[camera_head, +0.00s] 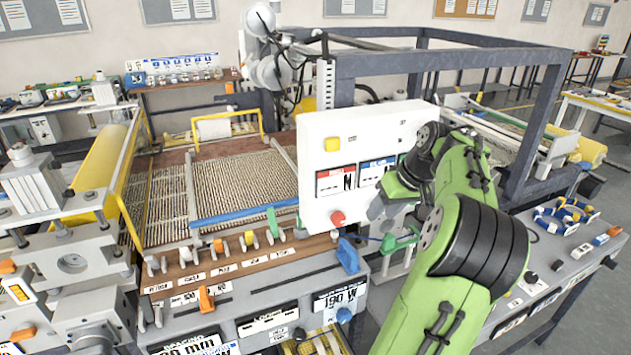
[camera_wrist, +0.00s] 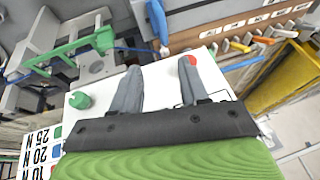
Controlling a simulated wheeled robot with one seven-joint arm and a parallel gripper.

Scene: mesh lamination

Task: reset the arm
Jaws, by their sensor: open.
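My green arm (camera_head: 470,240) reaches up from the lower right in the head view and bends toward the white control panel (camera_head: 318,215). My gripper (camera_wrist: 157,80) shows in the wrist view with its two grey fingers apart and nothing between them. Whether the fingertips touch the panel cannot be told. In the head view the arm hides most of the gripper and the panel's right part.
The panel carries a yellow button (camera_head: 332,144) and a red knob (camera_head: 337,217). A dark frame (camera_head: 440,62) stands behind my arm. A blue lever (camera_head: 347,255) and a row of coloured levers (camera_head: 249,239) lie left of it. A grey table (camera_head: 560,262) with small parts is at right.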

